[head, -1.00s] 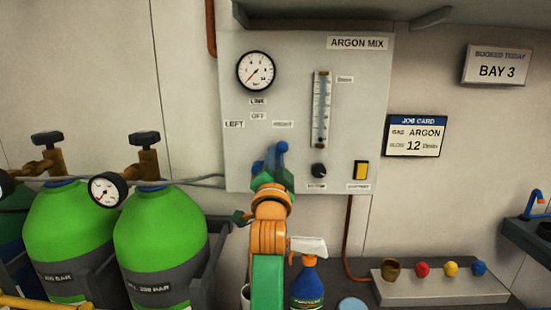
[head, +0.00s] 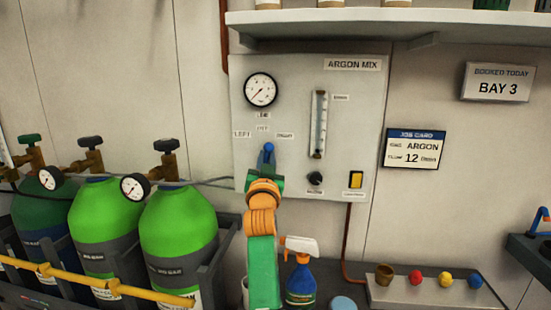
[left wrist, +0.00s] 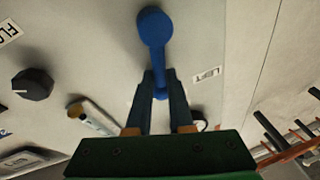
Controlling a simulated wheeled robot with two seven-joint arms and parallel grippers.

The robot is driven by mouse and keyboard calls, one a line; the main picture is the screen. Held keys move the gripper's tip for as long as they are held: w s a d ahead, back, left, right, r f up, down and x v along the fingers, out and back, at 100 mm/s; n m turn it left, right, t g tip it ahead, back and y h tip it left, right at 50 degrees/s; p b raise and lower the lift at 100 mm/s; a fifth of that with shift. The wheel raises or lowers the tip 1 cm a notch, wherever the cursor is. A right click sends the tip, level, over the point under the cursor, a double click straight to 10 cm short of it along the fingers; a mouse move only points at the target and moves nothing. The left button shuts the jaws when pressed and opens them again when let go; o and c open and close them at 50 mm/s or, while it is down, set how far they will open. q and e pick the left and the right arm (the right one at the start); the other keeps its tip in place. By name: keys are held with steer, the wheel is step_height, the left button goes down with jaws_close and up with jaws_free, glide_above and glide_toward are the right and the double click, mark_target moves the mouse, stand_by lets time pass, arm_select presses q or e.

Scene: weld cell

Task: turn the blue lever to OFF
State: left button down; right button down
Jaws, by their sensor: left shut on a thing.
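The blue lever (head: 268,152) is on the grey ARGON MIX panel (head: 352,110). Its upper end stands nearly upright, just below the OFF label (head: 263,128), between the LEFT label (head: 242,134) and the RIGHT label (head: 286,135). My left gripper (head: 265,178) is at the lever from below and hides its lower part. In the left wrist view, the lever (left wrist: 153,30) runs from its round end down between the dark fingers of my left gripper (left wrist: 161,92), which are shut on its narrow end. There the LEFT label (left wrist: 207,75) is to the right. My right gripper is out of view.
A gauge (head: 261,89), flow tube (head: 319,125), black knob (head: 316,178) and yellow switch (head: 356,179) share the panel. Green cylinders (head: 180,222) stand at left. A spray bottle (head: 300,280) is close beside my left arm. A shelf (head: 330,27) overhangs the panel.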

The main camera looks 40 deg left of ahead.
arm_select(q)
steer(key=n, duration=0.1)
steer(key=a+n+g+p, duration=0.1)
steer(key=n, duration=0.1)
steer(key=shift+s+r+y, duration=0.2)
steer(key=shift+s+y, duration=0.1)
steer(key=shift+s, duration=0.05)
stand_by(0.3)
steer(key=c, duration=0.8)
jaws_free()
steer(key=shift+a, duration=0.1)
steer(key=shift+f, duration=0.1)
